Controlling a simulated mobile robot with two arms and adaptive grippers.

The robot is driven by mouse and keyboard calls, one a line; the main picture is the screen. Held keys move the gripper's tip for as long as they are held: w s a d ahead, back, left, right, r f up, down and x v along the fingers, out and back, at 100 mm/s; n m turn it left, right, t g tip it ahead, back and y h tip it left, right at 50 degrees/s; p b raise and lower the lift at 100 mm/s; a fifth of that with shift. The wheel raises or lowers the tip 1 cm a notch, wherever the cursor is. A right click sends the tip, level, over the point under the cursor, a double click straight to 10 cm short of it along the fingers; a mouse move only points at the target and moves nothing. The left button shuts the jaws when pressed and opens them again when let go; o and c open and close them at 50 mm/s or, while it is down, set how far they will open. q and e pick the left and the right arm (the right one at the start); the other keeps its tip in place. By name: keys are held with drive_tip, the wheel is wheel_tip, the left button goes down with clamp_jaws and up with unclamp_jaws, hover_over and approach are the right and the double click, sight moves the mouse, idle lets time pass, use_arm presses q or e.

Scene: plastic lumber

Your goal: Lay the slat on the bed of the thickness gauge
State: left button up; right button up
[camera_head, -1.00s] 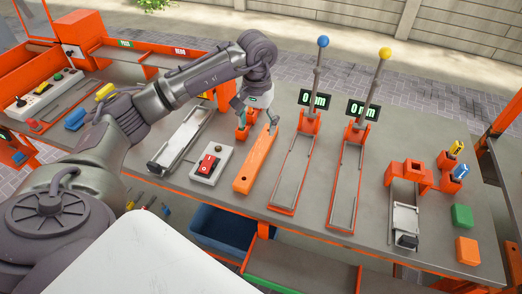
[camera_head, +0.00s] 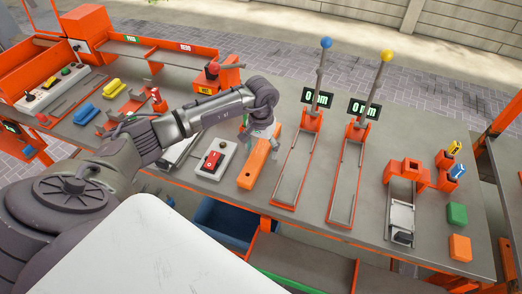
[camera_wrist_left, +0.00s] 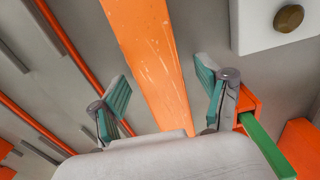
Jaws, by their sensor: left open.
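The orange slat (camera_head: 258,165) lies flat on the grey table between the switch box and the gauges. Two thickness gauges stand to its right, each with a long grey bed, an upright lever and a "0 mm" display. The blue-knobbed gauge (camera_head: 291,178) is nearer the slat; the yellow-knobbed gauge (camera_head: 344,190) is farther right. My left gripper (camera_head: 261,136) is over the slat's far part, open. In the left wrist view, its green-padded fingers (camera_wrist_left: 163,92) are spread on either side of the slat (camera_wrist_left: 150,45), apart from it. My right gripper is not in view.
A green block (camera_head: 457,214) and an orange block (camera_head: 460,248) lie at the right. A blue bin (camera_head: 225,222) is below the front edge. Some table is bare right of the yellow-knobbed gauge.

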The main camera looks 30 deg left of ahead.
use_arm(q)
drive_tip(key=c, duration=0.3)
clamp_jaws()
drive_tip(key=shift+r, duration=0.15)
